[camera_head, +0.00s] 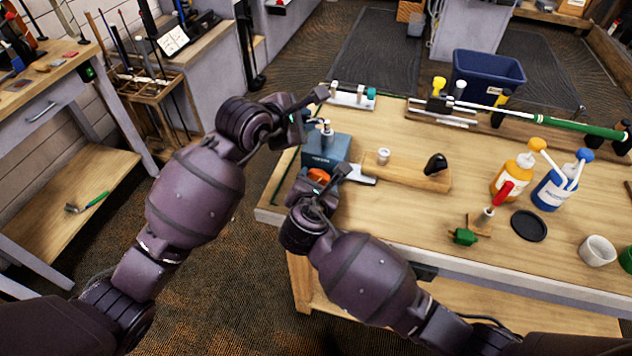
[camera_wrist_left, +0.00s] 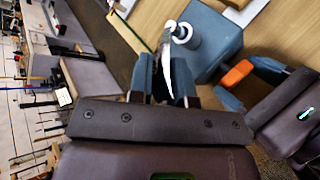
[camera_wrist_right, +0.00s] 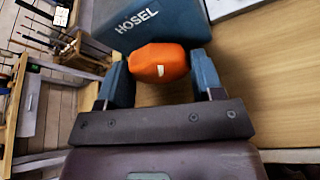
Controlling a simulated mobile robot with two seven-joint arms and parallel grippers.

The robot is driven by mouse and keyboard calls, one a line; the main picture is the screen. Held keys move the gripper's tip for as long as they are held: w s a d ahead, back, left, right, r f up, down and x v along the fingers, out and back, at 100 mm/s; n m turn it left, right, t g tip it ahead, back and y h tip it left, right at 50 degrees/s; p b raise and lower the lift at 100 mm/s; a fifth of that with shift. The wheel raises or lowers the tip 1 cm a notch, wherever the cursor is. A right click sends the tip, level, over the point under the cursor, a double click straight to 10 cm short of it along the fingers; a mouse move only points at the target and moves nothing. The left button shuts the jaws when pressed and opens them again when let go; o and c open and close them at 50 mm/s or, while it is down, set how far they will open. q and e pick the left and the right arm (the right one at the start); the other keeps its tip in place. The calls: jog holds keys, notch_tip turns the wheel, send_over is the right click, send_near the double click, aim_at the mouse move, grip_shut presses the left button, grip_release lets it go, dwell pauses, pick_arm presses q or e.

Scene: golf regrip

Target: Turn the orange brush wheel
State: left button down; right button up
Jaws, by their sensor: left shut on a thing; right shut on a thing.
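The orange brush wheel (camera_wrist_right: 158,63) sits at the front of a blue box marked HOSEL (camera_wrist_right: 150,18). My right gripper (camera_wrist_right: 160,80) has its two fingers on either side of the wheel and is shut on it. In the head view the wheel (camera_head: 319,175) shows just beside my right gripper (camera_head: 328,182). My left gripper (camera_wrist_left: 162,80) is shut on a thin, pale metal piece (camera_wrist_left: 167,68), perhaps a club head. This piece reaches up to the light round post (camera_wrist_left: 186,36) on top of the blue box. In the head view my left gripper (camera_head: 308,112) is above the box (camera_head: 326,150).
A wooden block with a black knob (camera_head: 408,172) lies right of the box. A white holder (camera_head: 352,97) stands behind it. Orange (camera_head: 512,176) and blue (camera_head: 555,188) bottles, a black disc (camera_head: 529,226) and a green-shafted club (camera_head: 540,121) are farther right.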

dwell(0.5)
jog(key=o, duration=0.9)
jog(key=shift+s, duration=0.1)
jog(key=v, duration=1.2)
